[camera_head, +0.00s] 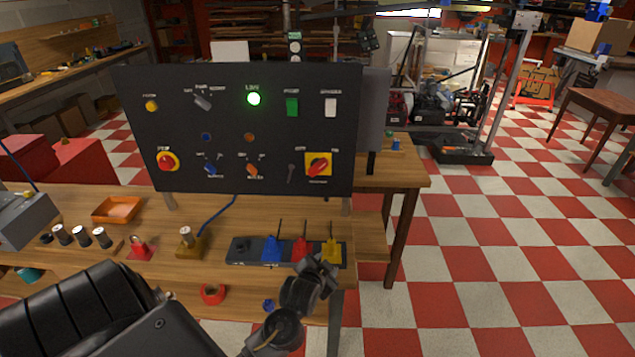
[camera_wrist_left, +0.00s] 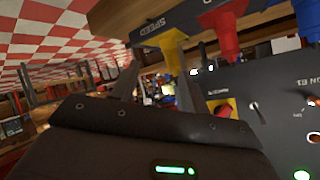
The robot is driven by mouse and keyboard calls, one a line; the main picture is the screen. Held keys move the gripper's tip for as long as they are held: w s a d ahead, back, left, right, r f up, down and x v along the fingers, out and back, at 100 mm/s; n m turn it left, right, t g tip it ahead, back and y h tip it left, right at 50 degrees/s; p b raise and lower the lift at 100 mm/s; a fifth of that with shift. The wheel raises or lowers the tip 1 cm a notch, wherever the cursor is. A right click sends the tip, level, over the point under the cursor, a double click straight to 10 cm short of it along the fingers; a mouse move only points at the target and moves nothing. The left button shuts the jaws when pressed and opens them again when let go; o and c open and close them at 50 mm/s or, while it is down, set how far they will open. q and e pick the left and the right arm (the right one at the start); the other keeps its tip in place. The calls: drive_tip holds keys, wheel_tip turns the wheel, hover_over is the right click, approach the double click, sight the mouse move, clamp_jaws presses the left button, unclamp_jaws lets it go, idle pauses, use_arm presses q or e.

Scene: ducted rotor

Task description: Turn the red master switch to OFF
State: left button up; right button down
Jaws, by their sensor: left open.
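The red master switch (camera_head: 318,167) is a red handle on a yellow square plate, low on the right side of the black panel (camera_head: 230,125). Its handle slants, with its upper end toward the right-hand label. In the left wrist view the switch (camera_wrist_left: 224,110) is partly hidden behind my gripper body. My left gripper (camera_head: 324,266) is open, below the switch and in front of the yellow lever. My right gripper is in neither view.
Blue (camera_head: 271,249), red (camera_head: 300,250) and yellow (camera_head: 332,252) levers stand on a dark base below the panel, close to my left gripper. A small dark toggle (camera_head: 291,174) sits left of the switch. A green lamp (camera_head: 254,99) is lit. Open floor lies right of the bench.

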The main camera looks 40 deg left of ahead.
use_arm(q)
drive_tip(key=w+a+r+t+y, duration=0.2)
drive_tip(key=w+a+r+y, duration=0.1)
drive_tip(key=w+a+r, duration=0.4)
drive_tip(key=n+t+y, duration=0.1)
drive_tip(key=y, duration=0.3)
approach(318, 170)
drive_tip(key=p+x, duration=0.2)
drive_tip(key=x, duration=0.7)
drive_tip(key=shift+w+a, duration=0.1)
